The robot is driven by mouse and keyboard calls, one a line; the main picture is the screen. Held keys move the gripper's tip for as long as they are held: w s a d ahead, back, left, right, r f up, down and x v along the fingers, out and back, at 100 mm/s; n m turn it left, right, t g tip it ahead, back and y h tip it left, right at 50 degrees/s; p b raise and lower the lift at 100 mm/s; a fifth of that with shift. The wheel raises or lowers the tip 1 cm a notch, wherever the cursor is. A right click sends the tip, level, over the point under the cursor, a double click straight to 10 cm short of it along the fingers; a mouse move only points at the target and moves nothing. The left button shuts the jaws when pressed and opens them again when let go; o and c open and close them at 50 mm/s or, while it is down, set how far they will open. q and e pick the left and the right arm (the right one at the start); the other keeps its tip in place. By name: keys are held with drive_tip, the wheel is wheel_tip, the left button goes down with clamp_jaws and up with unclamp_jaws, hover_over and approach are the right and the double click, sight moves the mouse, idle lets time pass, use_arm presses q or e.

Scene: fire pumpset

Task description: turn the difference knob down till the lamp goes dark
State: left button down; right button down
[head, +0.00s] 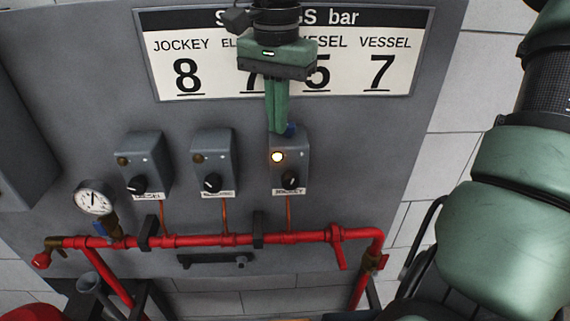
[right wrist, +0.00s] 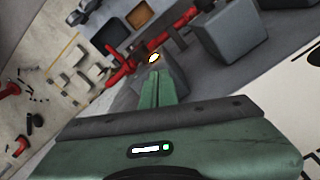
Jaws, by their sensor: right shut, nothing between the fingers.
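The jockey pressure switch box (head: 301,156) is the right one of three grey boxes on the panel. Its lamp (head: 277,157) glows yellow-white, and it also shows lit in the right wrist view (right wrist: 154,58). A black knob (head: 290,180) sits on its lower front. A small blue part (head: 290,130) shows at the box's top, partly hidden behind my fingers; I cannot tell if it is the difference knob. My right gripper (head: 279,129) is shut and empty, fingers pointing down at the box's top edge; whether they touch it is unclear. My left gripper is not in view.
Two similar boxes, diesel (head: 146,161) and electric (head: 214,160), stand to the left with lamps dark. A red pipe (head: 200,240) runs below, with a pressure gauge (head: 93,198) at left. A pressure sign (head: 180,65) hangs above, partly covered by my gripper.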

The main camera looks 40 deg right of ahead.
drive_tip(key=shift+d+f, duration=0.1)
drive_tip(key=shift+f, duration=0.3)
drive_tip(key=shift+d+f, duration=0.1)
drive_tip(key=shift+s+d, duration=0.15)
drive_tip(key=shift+s, duration=0.05)
drive_tip(key=shift+w, duration=0.1)
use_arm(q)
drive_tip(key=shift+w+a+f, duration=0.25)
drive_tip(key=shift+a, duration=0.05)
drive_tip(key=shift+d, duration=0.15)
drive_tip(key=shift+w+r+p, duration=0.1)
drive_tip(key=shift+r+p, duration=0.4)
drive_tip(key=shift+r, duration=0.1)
use_arm(e)
drive_tip(key=shift+d+r, duration=0.1)
drive_tip(key=shift+r, duration=0.1)
drive_tip(key=shift+f, duration=0.1)
idle(0.4)
